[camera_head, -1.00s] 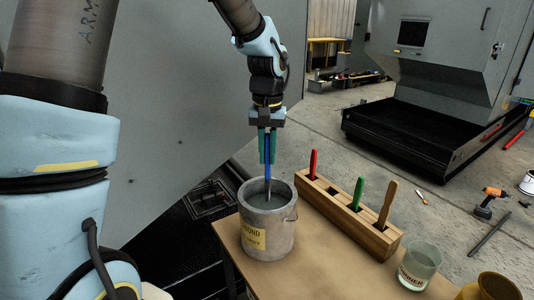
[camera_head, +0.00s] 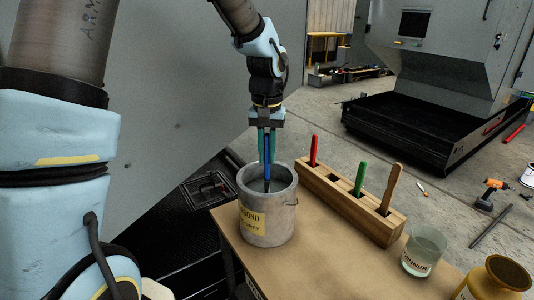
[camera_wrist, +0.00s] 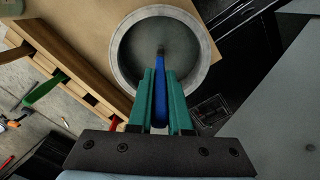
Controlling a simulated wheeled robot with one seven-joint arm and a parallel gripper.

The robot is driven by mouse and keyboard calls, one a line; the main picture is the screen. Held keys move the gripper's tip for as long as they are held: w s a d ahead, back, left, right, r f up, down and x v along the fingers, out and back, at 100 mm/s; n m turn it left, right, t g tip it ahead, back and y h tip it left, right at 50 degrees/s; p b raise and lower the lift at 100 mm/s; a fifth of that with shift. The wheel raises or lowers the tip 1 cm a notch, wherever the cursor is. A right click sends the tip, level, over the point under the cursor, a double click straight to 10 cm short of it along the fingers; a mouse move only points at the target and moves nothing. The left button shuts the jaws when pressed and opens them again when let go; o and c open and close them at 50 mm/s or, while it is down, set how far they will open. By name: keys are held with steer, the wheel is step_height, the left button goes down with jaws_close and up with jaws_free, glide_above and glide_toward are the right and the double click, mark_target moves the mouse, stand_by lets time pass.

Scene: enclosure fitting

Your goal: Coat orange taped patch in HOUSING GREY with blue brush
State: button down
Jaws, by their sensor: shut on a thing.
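My gripper (camera_head: 267,158) has teal fingers and is shut on the blue brush (camera_head: 267,173), which points straight down. The brush's lower end is inside the mouth of a grey paint pot (camera_head: 266,222). The pot has a yellow label, only partly readable, ending in something like "OND" and "GREY". In the wrist view, the blue brush (camera_wrist: 160,85) sits between the fingertips (camera_wrist: 159,76), with its dark tip over the inside of the pot (camera_wrist: 118,50). I cannot tell whether the bristles touch the paint. No orange taped patch is visible.
A wooden rack (camera_head: 345,203) right of the pot holds a red, a green and a wooden-handled tool. A glass labelled thinner (camera_head: 424,252) and a brass-coloured pot (camera_head: 496,281) stand on the bench's right side. A large grey panel (camera_head: 170,110) rises behind on the left.

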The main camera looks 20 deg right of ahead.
mark_target(267, 134)
steer(key=shift+f, duration=0.55)
stand_by(1.6)
steer(key=shift+r+p, duration=2.65)
steer(key=shift+r, duration=0.9)
